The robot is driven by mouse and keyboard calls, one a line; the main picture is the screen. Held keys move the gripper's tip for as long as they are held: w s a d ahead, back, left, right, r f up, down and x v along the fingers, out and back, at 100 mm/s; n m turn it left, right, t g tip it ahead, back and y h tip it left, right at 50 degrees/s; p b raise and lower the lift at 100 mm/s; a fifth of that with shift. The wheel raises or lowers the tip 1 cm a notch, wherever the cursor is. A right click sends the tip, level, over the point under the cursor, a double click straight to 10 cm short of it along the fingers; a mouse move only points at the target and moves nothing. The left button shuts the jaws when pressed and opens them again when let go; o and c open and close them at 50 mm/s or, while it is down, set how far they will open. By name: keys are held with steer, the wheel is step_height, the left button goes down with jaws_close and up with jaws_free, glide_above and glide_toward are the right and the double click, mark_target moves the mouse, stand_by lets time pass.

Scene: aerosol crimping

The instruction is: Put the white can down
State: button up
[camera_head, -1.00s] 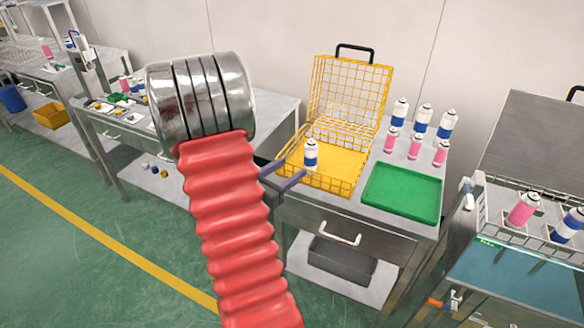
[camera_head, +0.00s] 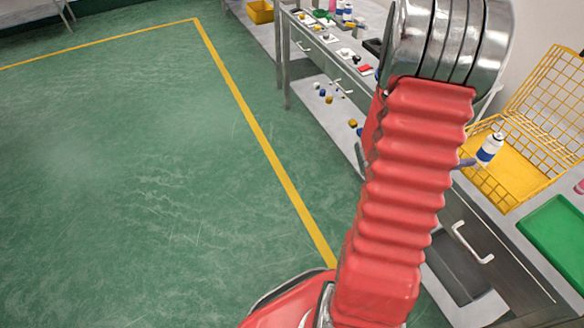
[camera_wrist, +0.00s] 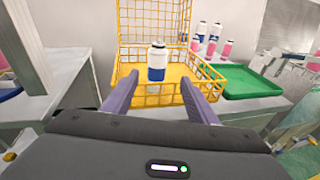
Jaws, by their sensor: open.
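In the head view my red arm hides most of the gripper; only a bit of a finger shows beside the basket (camera_head: 483,190).
A green tray (camera_wrist: 245,82) lies right of the basket. Several white-blue and pink cans (camera_wrist: 212,38) stand behind it. A workbench with small parts (camera_head: 345,50) is at the back left in the head view. Open green floor (camera_head: 130,180) lies to the left.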

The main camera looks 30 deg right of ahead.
steer(key=w+a+r+m+t+y, duration=0.3)
steer(key=a+r+m+y, duration=0.1)
steer(key=a, duration=1.2)
steer(key=w+a+r+m+t+y, duration=0.3)
steer(key=a+r+m+t+y, duration=0.1)
steer(key=a, duration=1.3)
steer(key=w+a+r+m+t+y, duration=0.3)
steer(key=a+m+y, duration=0.2)
steer(key=a, duration=1.1)
steer(key=shift+w+a+r+m+t+y, duration=0.2)
steer(key=shift+a+r+m+t+y, duration=0.15)
steer(key=shift+y, duration=0.85)
steer(key=shift+c, duration=0.7)
